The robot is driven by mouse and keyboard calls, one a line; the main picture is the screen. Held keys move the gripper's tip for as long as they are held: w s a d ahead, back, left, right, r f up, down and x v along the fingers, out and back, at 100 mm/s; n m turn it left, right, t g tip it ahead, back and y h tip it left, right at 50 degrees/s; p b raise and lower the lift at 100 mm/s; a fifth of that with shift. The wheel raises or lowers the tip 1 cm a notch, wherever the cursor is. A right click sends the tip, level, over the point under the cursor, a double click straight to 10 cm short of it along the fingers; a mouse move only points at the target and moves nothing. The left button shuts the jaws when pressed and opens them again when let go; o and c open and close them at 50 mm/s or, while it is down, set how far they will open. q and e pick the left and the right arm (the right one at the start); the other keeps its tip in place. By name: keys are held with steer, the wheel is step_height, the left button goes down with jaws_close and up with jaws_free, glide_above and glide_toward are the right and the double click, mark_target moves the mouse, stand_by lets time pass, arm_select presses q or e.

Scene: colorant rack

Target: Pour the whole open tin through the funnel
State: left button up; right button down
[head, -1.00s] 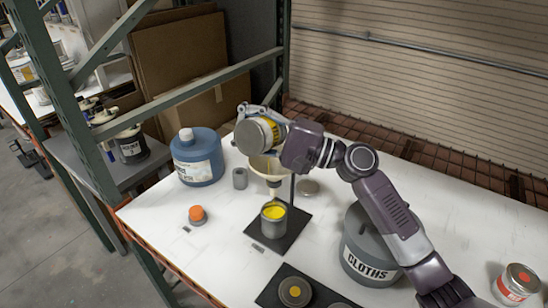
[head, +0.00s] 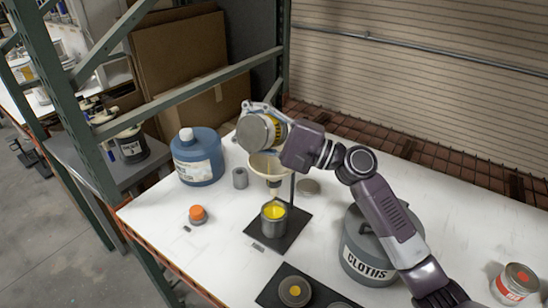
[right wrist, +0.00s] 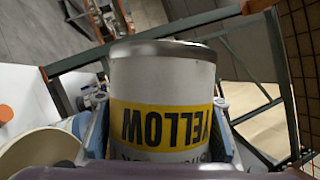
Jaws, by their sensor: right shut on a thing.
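A grey tin with a yellow label reading YELLOW (head: 256,134) is held on its side, strongly tilted, above the cream funnel (head: 267,166). A plain grey end of it faces the head camera. My right gripper (head: 268,118) is shut around the tin's side; the right wrist view shows the tin (right wrist: 163,85) between both fingers, its label upside down. The funnel sits in a stand, its spout over an open grey tin with yellow inside (head: 273,217) on a dark base. The held tin's mouth is hidden, and I cannot tell whether paint is flowing. My left gripper is not in view.
A blue jug (head: 198,158) and a small grey cylinder (head: 240,178) stand left of the funnel. An orange-topped piece (head: 197,215) lies in front. A grey CLOTHS bin (head: 366,258) stands right, under my arm. A red-labelled tin (head: 514,285) stands far right. A dark mat (head: 268,297) lies in front.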

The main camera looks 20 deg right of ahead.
steer(key=shift+w+d+r+m+t+p, duration=0.25)
steer(key=shift+r+m+t+p, duration=0.25)
steer(key=shift+m, duration=0.2)
